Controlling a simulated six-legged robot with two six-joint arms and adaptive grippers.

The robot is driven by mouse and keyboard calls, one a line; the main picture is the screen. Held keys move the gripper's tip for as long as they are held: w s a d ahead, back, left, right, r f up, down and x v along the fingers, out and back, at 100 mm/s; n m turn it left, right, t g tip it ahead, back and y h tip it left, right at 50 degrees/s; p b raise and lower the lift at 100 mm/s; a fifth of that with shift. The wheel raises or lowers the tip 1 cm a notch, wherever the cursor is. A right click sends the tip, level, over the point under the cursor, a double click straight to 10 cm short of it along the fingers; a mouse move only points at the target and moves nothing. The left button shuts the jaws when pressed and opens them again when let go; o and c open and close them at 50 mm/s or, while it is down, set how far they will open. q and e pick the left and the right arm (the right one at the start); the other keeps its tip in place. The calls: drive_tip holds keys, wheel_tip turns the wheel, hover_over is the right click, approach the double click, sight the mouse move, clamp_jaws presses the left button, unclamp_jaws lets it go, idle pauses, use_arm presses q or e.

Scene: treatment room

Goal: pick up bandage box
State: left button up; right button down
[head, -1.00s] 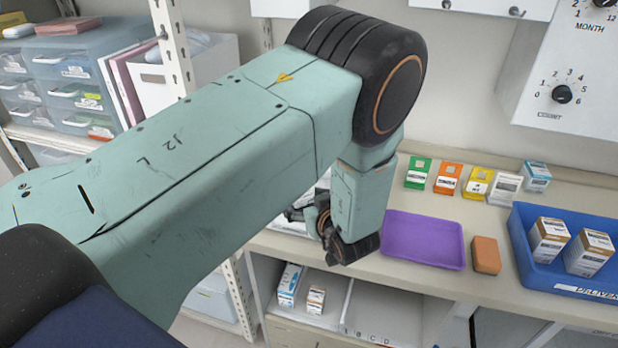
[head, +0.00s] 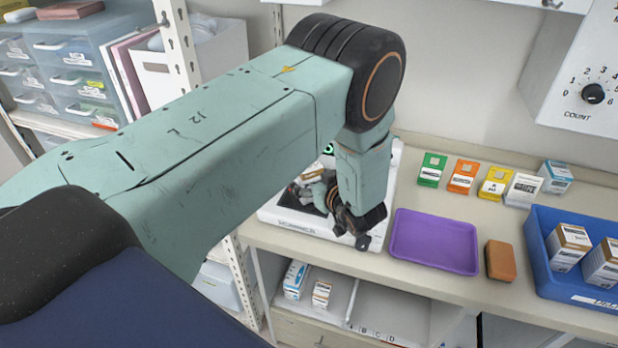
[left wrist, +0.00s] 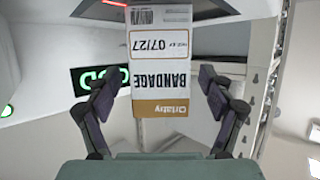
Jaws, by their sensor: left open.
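The bandage box (left wrist: 160,62) is white with a tan band and the word BANDAGE. It appears upside down in the left wrist view, between the two fingers of my left gripper (left wrist: 163,78). The fingers are spread, with a visible gap on each side of the box. In the head view my left gripper (head: 322,194) is over the white scale (head: 290,222), beside a small white and brown box (head: 312,171) that is partly hidden by my arm. My right gripper is not in view.
A purple tray (head: 434,268) and an orange-brown block (head: 500,261) lie right of the scale. A blue bin (head: 540,262) holds boxes. Several small coloured boxes stand behind. A green display (left wrist: 88,80) glows beside the left finger. A perforated shelf post (head: 180,50) stands at left.

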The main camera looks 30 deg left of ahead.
use_arm(q)
drive_tip(key=shift+x, duration=1.15)
drive_tip(key=shift+a, duration=0.1)
drive_tip(key=shift+s+r, duration=0.15)
drive_tip(key=shift+r, duration=0.05)
drive_tip(key=shift+c, duration=0.3)
